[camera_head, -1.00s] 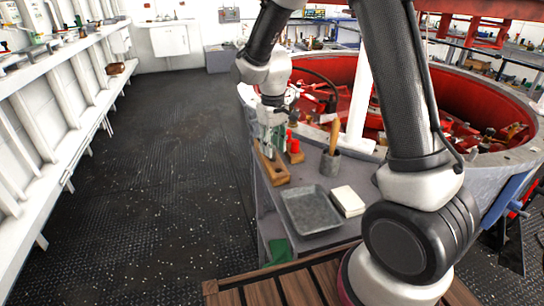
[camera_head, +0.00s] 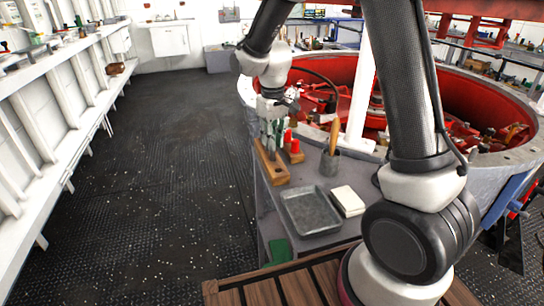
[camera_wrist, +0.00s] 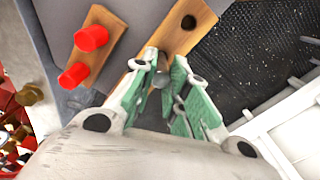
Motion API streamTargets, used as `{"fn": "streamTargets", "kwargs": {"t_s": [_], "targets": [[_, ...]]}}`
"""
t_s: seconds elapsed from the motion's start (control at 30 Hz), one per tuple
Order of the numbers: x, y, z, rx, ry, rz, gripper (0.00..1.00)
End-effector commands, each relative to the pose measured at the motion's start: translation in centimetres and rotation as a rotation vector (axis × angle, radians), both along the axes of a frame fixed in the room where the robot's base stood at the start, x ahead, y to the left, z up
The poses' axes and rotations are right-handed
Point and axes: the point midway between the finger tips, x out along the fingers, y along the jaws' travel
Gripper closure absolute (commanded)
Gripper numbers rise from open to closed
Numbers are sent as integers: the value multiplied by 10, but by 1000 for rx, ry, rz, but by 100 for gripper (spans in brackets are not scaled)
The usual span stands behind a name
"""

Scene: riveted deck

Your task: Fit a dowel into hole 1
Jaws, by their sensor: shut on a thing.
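A long wooden block (camera_head: 274,174) lies on the grey bench top. In the wrist view this block (camera_wrist: 205,14) shows one dark, empty hole (camera_wrist: 188,22); the part near my fingertips is largely hidden. My gripper (camera_head: 269,138) is over the far end of the block, fingers pointing down. In the wrist view my gripper (camera_wrist: 163,84) has green-padded fingers shut on a grey dowel (camera_wrist: 162,78), mostly hidden between them. I cannot tell whether its lower end is in a hole or above the block.
A small wooden block (camera_wrist: 100,47) with two red pegs (camera_wrist: 90,38) stands close beside the long block. Nearer are a grey cup (camera_head: 330,166) with a wooden-handled tool, a metal tray (camera_head: 311,211) and a white block (camera_head: 348,201). The floor at left is free.

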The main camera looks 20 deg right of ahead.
Motion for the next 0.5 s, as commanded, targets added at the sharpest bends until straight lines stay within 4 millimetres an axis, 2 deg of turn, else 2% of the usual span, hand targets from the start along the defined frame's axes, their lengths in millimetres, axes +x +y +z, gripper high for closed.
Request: {"fn": "streamTargets", "kwargs": {"t_s": [0.5], "targets": [[0,0,20,1,-2,0,100]]}}
